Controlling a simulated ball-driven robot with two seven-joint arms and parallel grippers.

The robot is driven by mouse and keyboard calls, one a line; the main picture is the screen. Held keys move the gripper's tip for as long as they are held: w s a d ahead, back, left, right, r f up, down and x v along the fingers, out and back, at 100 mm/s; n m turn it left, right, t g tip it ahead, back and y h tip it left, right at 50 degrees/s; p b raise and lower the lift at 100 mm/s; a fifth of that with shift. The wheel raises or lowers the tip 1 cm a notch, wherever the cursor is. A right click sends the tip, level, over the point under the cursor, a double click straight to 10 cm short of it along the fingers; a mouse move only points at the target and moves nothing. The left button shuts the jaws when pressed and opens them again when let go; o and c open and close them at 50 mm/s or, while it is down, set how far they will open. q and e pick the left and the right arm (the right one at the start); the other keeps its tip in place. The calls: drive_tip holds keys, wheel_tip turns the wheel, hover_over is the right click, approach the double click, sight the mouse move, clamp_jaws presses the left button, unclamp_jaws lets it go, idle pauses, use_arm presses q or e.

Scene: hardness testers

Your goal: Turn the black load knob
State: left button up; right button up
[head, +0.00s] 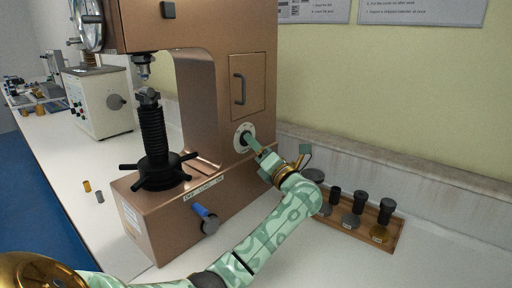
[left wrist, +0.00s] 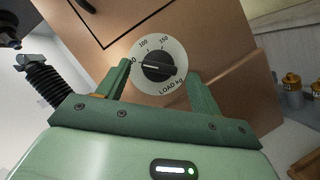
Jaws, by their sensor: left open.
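The black load knob (left wrist: 157,67) sits on a round white dial marked 100, 150 and LOAD kg, on the side of the copper-brown hardness tester (head: 222,80). A white line on the knob points left, toward a number partly covered by a finger. In the head view the dial (head: 240,131) shows, but my gripper covers most of the knob. My left gripper (head: 251,143) is at the dial. In the left wrist view its open fingers (left wrist: 160,72) stand on either side of the knob, with gaps showing between. My right gripper is not in view.
A wooden tray (head: 396,232) with weights and anvils lies right of my left forearm, near the wall. A blue-handled lever (head: 203,215) and a black handwheel (head: 158,172) project from the tester. A white tester (head: 92,103) stands farther back.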

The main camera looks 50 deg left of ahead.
use_arm(q)
drive_tip(key=shift+x, duration=1.1)
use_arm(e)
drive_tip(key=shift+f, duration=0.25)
use_arm(q)
drive_tip(key=shift+c, duration=0.3)
drive_tip(key=c, duration=0.9)
drive_tip(key=shift+s+d+r+m+g+h+p, duration=0.15)
drive_tip(key=shift+m+h+p, duration=0.9)
drive_tip(key=shift+m+p, duration=2.2)
drive_tip(key=shift+w+a+m+g+h+p, duration=0.15)
drive_tip(key=shift+m+h+p, duration=0.85)
drive_tip(key=shift+m+p, duration=2.25)
drive_tip(key=shift+s+d+r+m+g+h+p, duration=0.15)
drive_tip(key=shift+m+h+p, duration=1.4)
drive_tip(key=shift+p, duration=2.9)
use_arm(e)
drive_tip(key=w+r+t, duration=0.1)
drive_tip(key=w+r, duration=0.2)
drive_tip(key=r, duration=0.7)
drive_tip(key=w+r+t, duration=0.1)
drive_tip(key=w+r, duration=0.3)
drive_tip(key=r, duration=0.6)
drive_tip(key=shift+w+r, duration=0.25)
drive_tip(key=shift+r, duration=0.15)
use_arm(q)
drive_tip(key=shift+m+y, duration=0.5)
drive_tip(key=shift+m, duration=0.15)
